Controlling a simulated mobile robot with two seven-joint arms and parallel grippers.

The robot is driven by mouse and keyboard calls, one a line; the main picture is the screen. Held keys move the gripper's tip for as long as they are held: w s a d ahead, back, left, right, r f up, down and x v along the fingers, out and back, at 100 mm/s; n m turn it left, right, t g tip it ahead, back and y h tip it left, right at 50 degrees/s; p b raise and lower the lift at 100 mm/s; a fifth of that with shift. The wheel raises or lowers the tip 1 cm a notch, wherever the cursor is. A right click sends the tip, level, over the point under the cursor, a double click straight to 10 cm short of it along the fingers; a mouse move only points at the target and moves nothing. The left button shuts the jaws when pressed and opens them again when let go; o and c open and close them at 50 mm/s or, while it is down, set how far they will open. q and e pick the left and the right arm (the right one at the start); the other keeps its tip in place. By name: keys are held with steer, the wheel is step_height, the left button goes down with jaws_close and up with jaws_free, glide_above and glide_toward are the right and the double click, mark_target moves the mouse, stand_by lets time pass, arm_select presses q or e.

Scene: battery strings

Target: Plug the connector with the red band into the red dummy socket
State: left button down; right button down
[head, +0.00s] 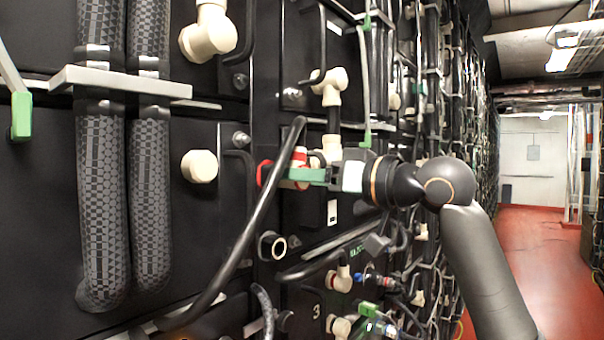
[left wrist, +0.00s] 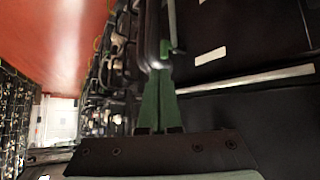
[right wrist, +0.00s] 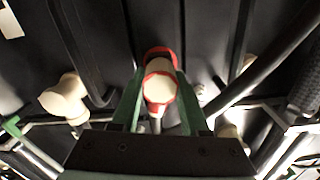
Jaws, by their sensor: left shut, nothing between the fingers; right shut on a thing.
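The connector with the red band (right wrist: 158,88) is a cream plug held between the green fingers of my right gripper (right wrist: 160,78). In the head view my right gripper (head: 292,174) reaches in from the right at the battery wall, and the connector's red and cream top (head: 299,157) shows above the fingers. The red dummy socket (head: 263,173) is just left of the fingertips; its red rim (right wrist: 160,53) shows directly behind the connector in the right wrist view. I cannot tell whether the plug is inside it. My left gripper (left wrist: 157,78) is shut and empty, outside the head view.
A thick black cable (head: 245,215) runs diagonally in front of the wall, left of my right gripper. Two braided hoses (head: 125,190) hang at left. Cream elbow fittings (head: 208,35) stick out nearby. The red-floored aisle (head: 540,260) at right is clear.

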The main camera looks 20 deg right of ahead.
arm_select(q)
steer(key=shift+r, duration=0.15)
arm_select(e)
steer(key=shift+w+a, duration=0.1)
steer(key=shift+c, duration=1.6)
jaws_free()
arm_select(q)
steer(key=f+b, duration=0.1)
steer(key=a+f+b, duration=0.1)
steer(key=f, duration=0.1)
steer(key=shift+s, duration=0.2)
arm_select(e)
steer(key=v, duration=1.2)
steer(key=shift+s+d, duration=0.2)
steer(key=shift+d, duration=0.05)
